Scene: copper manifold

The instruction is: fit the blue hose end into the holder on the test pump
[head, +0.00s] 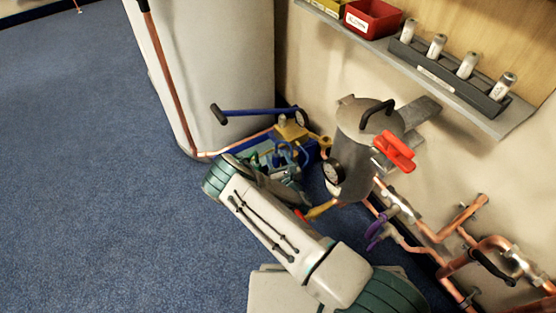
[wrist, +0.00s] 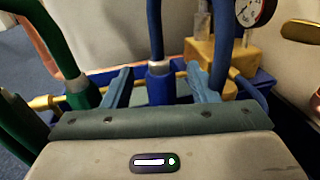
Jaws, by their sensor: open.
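My gripper (wrist: 158,72) is open, with one light-blue finger on each side of a blue hose end. The blue hose (wrist: 155,28) stands nearly upright between the fingers, with a silver ferrule and a blue lower part. Gaps show between it and both fingers. The test pump has a blue tank (wrist: 262,84), a brass block (wrist: 222,56) and a gauge (wrist: 256,8). In the head view the pump's brass block (head: 292,131) is behind my gripper, which is partly hidden by my arm. I cannot make out the holder or whether the hose end is seated.
A grey canister (head: 360,140), copper pipes (head: 450,240) and a wall shelf (head: 440,80) are at right. Blue carpet (head: 90,150) is free at left.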

